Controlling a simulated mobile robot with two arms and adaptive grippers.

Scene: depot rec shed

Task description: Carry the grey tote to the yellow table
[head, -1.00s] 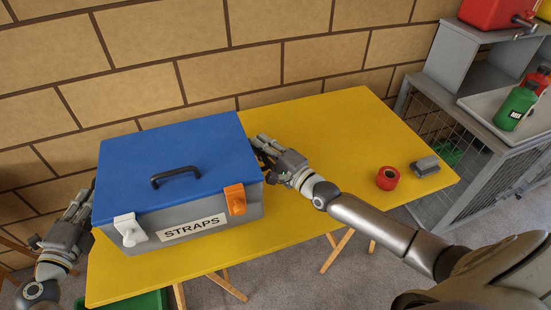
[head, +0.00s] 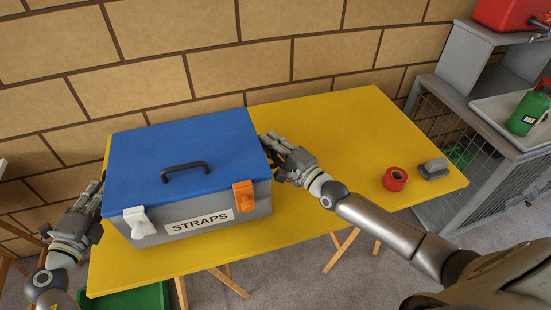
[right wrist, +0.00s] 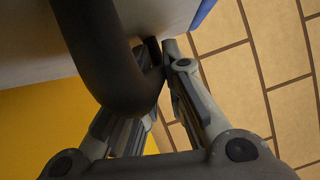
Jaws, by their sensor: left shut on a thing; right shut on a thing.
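The grey tote (head: 258,207) has a blue lid, a black top handle, a white latch, an orange latch and a STRAPS label. It is over the left part of the yellow table (head: 335,130); I cannot tell whether its bottom touches the top. My left gripper (head: 92,205) is at the tote's left side, its fingertips partly hidden. My right gripper (head: 275,150) is at the tote's right side. In the right wrist view my right gripper (right wrist: 158,75) is shut on a dark curved side handle (right wrist: 105,60) of the tote.
A red tape roll (head: 396,179) and a small grey block (head: 433,169) lie at the table's right end. A grey mesh-sided cabinet (head: 460,120) stands to the right, with a green bottle (head: 528,112) on it. A green bin (head: 135,300) shows below the table's front left.

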